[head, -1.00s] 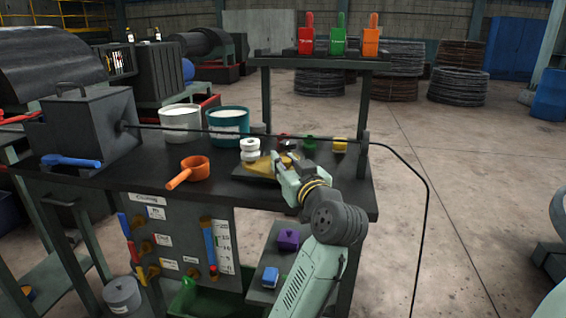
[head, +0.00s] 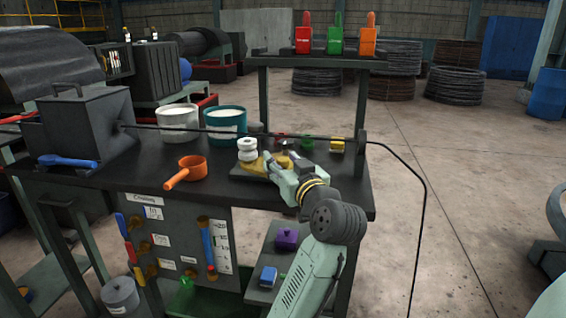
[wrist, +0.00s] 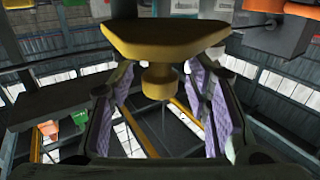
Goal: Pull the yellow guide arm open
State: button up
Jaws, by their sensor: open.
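The yellow guide arm (head: 254,166) lies on a dark plate (head: 240,174) on the bench, beside a white spool-like drum (head: 247,150). In the wrist view the guide arm (wrist: 163,38) is a wide yellow bar across the top, with a round yellow knob (wrist: 159,83) hanging from it. My gripper (head: 283,163) reaches in from the right at the plate. Its two fingers are open, and in the wrist view my gripper (wrist: 160,95) has a purple-grey pad on each side of the knob. Gaps show on both sides of the knob, so it is not gripped.
A black cable (head: 300,135) runs from the grey box (head: 85,125) across the bench behind my gripper and down on the right. An orange ladle (head: 190,170) and two pots, white (head: 178,125) and teal (head: 224,129), stand to the left.

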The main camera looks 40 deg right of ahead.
jog(key=v, duration=1.2)
